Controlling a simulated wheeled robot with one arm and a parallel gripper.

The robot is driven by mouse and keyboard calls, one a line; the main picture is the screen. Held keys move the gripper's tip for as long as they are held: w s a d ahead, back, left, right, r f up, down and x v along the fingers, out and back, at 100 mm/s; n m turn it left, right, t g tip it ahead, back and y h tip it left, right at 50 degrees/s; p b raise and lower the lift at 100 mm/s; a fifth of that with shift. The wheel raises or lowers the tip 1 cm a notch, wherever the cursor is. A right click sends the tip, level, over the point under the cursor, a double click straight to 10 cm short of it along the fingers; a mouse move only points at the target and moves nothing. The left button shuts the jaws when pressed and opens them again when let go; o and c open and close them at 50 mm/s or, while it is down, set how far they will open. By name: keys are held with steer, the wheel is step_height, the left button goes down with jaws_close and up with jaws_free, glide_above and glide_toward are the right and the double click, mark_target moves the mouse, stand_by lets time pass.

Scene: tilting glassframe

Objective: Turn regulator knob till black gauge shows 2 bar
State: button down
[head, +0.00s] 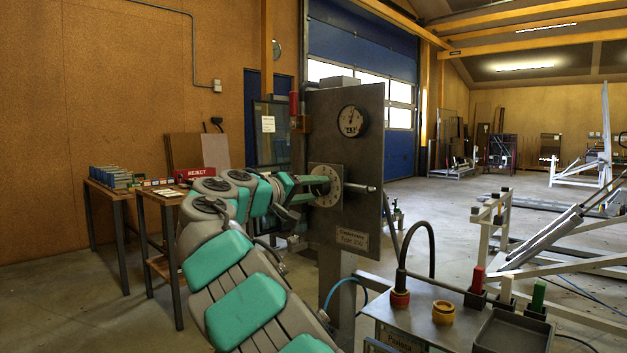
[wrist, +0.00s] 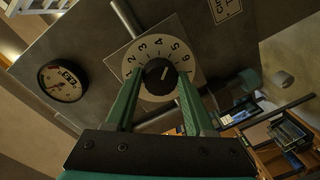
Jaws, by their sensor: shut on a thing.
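The black regulator knob (wrist: 160,76) sits at the centre of a white dial plate (wrist: 184,54) numbered 1 to 6 in the wrist view. My gripper (wrist: 160,82) has its two green fingers on either side of the knob, shut on it. A pale mark shows on the knob, too small to read firmly against the numbers. The black gauge (wrist: 62,82) is on the same panel, left of the dial; its needle is too small to read. In the head view the gauge (head: 352,121) is above the dial plate (head: 327,186), where my gripper (head: 322,184) reaches from the left.
The grey upright panel (head: 345,215) carries a label and a rod beside the dial. A metal cart (head: 420,320) with a black hose stands front right.

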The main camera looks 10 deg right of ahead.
steer(key=n, duration=0.4)
steer(key=shift+r, duration=0.15)
steer(key=n, duration=0.3)
steer(key=shift+w+a+n+g, duration=0.1)
steer(key=shift+n+g, duration=0.2)
steer(key=shift+n, duration=0.1)
steer(key=n, duration=0.3)
steer(key=shift+h, duration=0.3)
steer(key=shift+n, duration=2)
steer(key=shift+c, duration=1.3)
jaws_free()
steer(key=shift+a, duration=0.1)
